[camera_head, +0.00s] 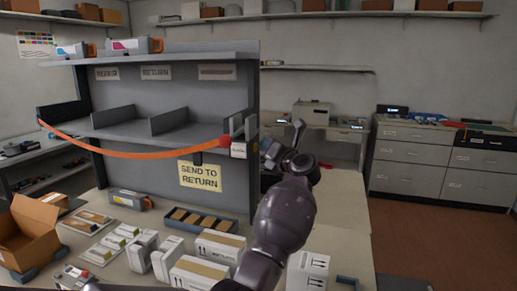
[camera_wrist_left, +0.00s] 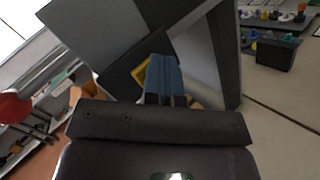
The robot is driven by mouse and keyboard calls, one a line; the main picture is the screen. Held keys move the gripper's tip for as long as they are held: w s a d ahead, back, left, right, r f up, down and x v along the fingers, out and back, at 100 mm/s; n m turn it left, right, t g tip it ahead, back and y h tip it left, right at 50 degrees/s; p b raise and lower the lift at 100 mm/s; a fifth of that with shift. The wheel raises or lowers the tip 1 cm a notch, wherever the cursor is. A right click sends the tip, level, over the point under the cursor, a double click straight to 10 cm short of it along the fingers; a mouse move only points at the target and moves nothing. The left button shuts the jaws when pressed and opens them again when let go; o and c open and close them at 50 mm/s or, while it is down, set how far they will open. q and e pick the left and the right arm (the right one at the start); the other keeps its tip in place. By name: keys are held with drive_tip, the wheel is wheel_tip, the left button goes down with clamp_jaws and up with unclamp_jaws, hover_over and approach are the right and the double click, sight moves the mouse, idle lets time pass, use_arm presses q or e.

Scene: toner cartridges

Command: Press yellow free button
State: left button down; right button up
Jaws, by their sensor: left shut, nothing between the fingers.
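My left gripper (camera_head: 272,152) is beside the right end of the grey shelf unit (camera_head: 170,63) in the head view, partly hidden by its own wrist. In the left wrist view its blue-grey fingers (camera_wrist_left: 164,78) are shut and empty. Their tips are close to a dark panel with a yellow-edged piece (camera_wrist_left: 141,72) just left of them. I cannot tell whether this piece is the yellow free button, or whether the fingers touch it. My right gripper is not in view.
An orange strap (camera_head: 130,154) crosses the shelf front to a red knob (camera_head: 225,141); the knob also shows in the left wrist view (camera_wrist_left: 13,107). A yellow sign (camera_head: 200,177) hangs below. Boxes, including a white carton (camera_head: 220,246), crowd the table. Grey drawers (camera_head: 408,165) stand right.

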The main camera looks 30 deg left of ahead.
use_arm(q)
drive_tip(key=shift+w+d, duration=0.1)
drive_tip(key=shift+d, duration=0.2)
drive_tip(key=shift+w+d, duration=0.1)
drive_tip(key=shift+d, duration=0.45)
drive_tip(key=d+b, duration=0.1)
drive_tip(key=d, duration=0.1)
drive_tip(key=w+d+b, duration=0.1)
drive_tip(key=d, duration=0.2)
drive_tip(key=shift+w, duration=0.15)
idle(0.4)
